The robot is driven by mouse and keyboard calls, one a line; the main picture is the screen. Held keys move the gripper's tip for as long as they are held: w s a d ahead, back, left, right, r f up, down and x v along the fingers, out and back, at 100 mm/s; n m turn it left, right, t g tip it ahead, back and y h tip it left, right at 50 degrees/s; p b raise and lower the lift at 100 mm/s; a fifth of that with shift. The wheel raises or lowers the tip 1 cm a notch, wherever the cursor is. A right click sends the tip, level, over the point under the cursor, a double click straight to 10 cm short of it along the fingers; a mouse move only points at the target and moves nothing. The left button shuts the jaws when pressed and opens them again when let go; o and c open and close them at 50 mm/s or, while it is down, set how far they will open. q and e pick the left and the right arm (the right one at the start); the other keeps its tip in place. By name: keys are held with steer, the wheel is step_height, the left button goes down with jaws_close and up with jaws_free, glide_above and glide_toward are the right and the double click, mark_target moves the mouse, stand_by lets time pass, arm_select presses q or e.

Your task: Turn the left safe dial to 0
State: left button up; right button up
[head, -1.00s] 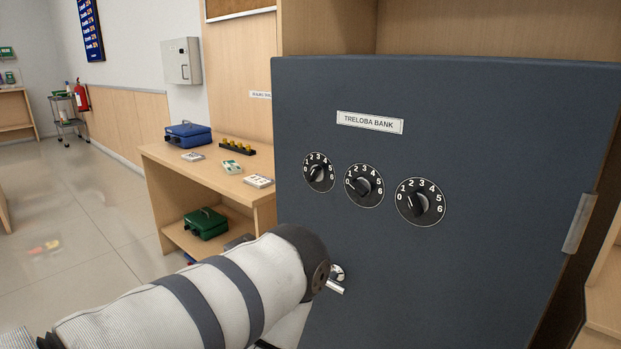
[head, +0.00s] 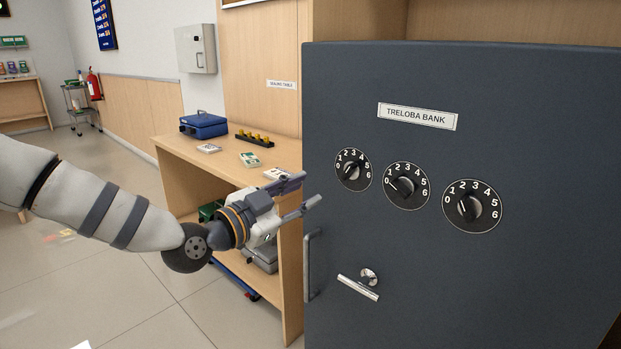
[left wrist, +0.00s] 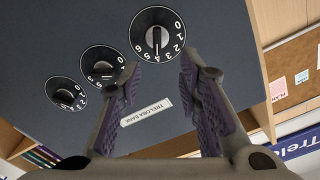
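The dark blue-grey safe (head: 520,290) carries three black dials with white numbers. The left dial (head: 353,170) is nearest my left gripper. In the left wrist view, which is roughly upside down, the left dial (left wrist: 157,33) is the largest, and its pointer looks turned near 3. The middle dial (head: 407,186) and right dial (head: 473,207) are further right. My left gripper (head: 305,191) is open and empty, just left of the safe front, apart from the dial. In the wrist view its fingers (left wrist: 160,85) spread below the left dial. My right gripper is not in view.
A "TRELOBA BANK" label (head: 418,116) is above the dials. A lever (head: 358,287) and a bar handle (head: 309,266) project from the safe front lower down. A wooden table (head: 172,157) with a blue cash box (head: 204,125) stands behind my gripper, at left.

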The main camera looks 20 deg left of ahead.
mark_target(345, 174)
arm_select(q)
steer(key=x, duration=0.3)
steer(key=b+x, duration=0.1)
steer(key=x, duration=0.3)
steer(key=b+x, duration=0.1)
steer(key=x, duration=0.3)
steer(key=shift+d+f, duration=0.2)
steer(key=shift+f, duration=0.15)
steer(key=shift+w+d+r, duration=0.2)
steer(key=shift+w, duration=0.25)
steer(key=shift+r, duration=0.1)
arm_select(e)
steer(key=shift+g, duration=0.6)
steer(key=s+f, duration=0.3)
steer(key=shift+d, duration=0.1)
arm_select(q)
jaws_close()
